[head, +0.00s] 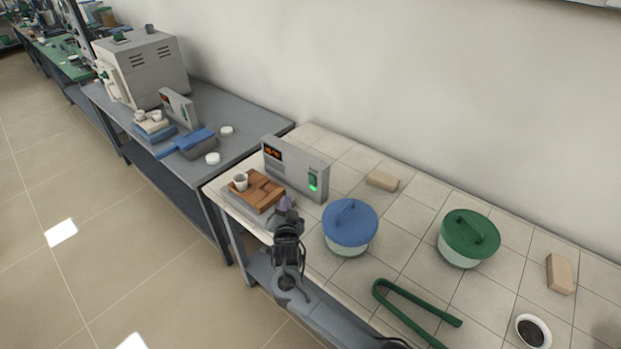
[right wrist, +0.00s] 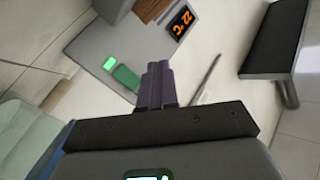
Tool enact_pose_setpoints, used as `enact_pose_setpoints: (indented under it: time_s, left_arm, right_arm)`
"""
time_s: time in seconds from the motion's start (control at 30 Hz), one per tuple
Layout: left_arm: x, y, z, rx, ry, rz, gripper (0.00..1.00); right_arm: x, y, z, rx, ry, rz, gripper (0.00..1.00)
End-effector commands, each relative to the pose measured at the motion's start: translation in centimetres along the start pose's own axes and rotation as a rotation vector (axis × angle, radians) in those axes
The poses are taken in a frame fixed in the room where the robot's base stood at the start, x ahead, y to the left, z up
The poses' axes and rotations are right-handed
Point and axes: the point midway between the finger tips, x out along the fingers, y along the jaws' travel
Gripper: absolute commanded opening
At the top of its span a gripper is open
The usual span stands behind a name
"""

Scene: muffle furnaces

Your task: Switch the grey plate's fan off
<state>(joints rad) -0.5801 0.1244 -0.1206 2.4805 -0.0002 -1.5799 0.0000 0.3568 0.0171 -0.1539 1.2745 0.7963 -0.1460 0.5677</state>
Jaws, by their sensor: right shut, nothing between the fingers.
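The grey plate (head: 297,171) stands on the tiled table, its upright control panel carrying an orange display (head: 273,151). On the panel's right is a green rocker switch (head: 313,182) with a lit green light; the switch (right wrist: 124,78) and light (right wrist: 109,62) also show in the right wrist view. My right gripper (head: 285,204) is shut and empty in front of the panel. Its purple fingertips (right wrist: 157,72) are beside the switch in the wrist view; I cannot tell whether they touch the panel. My left gripper is not in view.
A brown block (head: 261,194) with a white crucible (head: 241,181) sits on the grey plate's base. A blue-lidded pot (head: 350,226), green-lidded pot (head: 468,238) and green tongs (head: 417,310) lie to the right. A furnace (head: 145,66) and another device stand on the table behind.

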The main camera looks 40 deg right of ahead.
Motion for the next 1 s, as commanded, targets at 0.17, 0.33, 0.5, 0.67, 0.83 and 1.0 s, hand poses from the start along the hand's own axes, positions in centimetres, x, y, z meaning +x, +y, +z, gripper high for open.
enact_pose_setpoints:
  time_s: [0.17, 0.33, 0.5, 0.67, 0.83, 1.0]
  left_arm:
    - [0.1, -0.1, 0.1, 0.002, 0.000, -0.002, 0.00]
    - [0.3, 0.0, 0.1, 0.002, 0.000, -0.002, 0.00]
    - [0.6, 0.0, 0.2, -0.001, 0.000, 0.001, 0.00]
    - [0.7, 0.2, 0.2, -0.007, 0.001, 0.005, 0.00]
    - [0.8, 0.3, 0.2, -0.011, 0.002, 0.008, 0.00]
    - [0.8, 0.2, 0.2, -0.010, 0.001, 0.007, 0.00]
  right_arm:
    - [0.9, 0.7, -0.6, -0.002, 0.001, 0.000, 0.00]
    - [2.2, 1.7, -1.6, -0.002, 0.002, 0.001, 0.00]
    - [3.7, 2.7, -2.7, -0.001, 0.002, 0.000, 0.00]
    - [4.8, 3.5, -3.5, -0.001, 0.001, 0.001, 0.00]
    - [5.6, 4.1, -4.1, -0.001, 0.000, 0.001, 0.00]
    - [6.0, 4.4, -4.3, -0.001, -0.001, 0.000, 0.00]
